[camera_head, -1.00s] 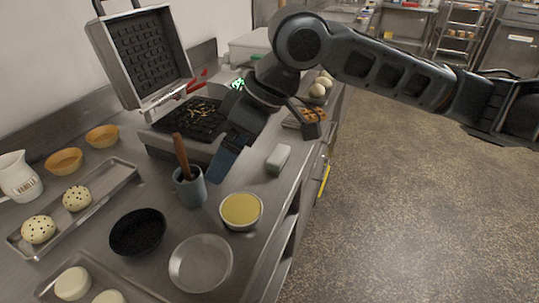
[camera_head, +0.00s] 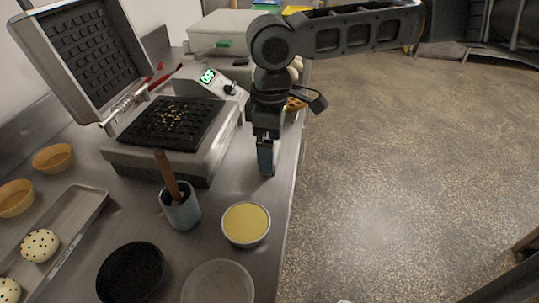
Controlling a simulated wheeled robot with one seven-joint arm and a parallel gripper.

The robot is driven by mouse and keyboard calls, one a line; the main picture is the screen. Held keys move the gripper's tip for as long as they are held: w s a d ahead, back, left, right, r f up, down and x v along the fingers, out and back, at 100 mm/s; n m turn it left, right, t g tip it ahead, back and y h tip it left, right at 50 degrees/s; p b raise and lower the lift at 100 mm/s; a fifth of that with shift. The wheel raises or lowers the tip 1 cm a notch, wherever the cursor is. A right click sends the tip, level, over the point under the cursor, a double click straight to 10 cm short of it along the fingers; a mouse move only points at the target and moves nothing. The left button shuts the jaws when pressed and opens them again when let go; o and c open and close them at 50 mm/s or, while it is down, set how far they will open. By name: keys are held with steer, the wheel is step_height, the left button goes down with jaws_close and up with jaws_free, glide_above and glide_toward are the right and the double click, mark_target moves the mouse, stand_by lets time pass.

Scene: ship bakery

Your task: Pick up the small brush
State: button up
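A brown wooden handle (camera_head: 167,174), which looks like the small brush, stands tilted in a grey-blue cup (camera_head: 181,211). Its lower end is hidden inside the cup. My gripper (camera_head: 265,173) points down to the right of the cup and behind the bowl of yellow liquid, with its blue fingers low by the counter's right edge. It is apart from the handle. The fingers are seen nearly edge-on, so any gap or anything between them is hidden. The small pale grey block seen earlier is not clearly visible now, and my gripper covers that area.
An open waffle iron (camera_head: 158,160) with its raised lid (camera_head: 80,55) stands behind the cup. A bowl of yellow liquid (camera_head: 246,222), a black bowl (camera_head: 131,272) and a pale dish (camera_head: 218,285) are in front. A tray (camera_head: 88,206) lies left. The floor at right is clear.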

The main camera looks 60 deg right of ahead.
steer(key=shift+f, duration=1.2)
steer(key=c, duration=0.8)
steer(key=shift+r, duration=0.15)
steer(key=shift+r, duration=0.6)
step_height(320, 180, up, 3)
steer(key=shift+f, duration=0.1)
steer(key=s+d+r, duration=0.2)
steer(key=s, duration=0.1)
steer(key=s+d+r, duration=0.2)
steer(key=s, duration=0.1)
steer(key=s+d+r, duration=0.2)
steer(key=s, duration=0.1)
steer(key=shift+s+d+r+b, duration=0.25)
steer(key=shift+s+r+b, duration=0.05)
steer(key=shift+s+r, duration=0.1)
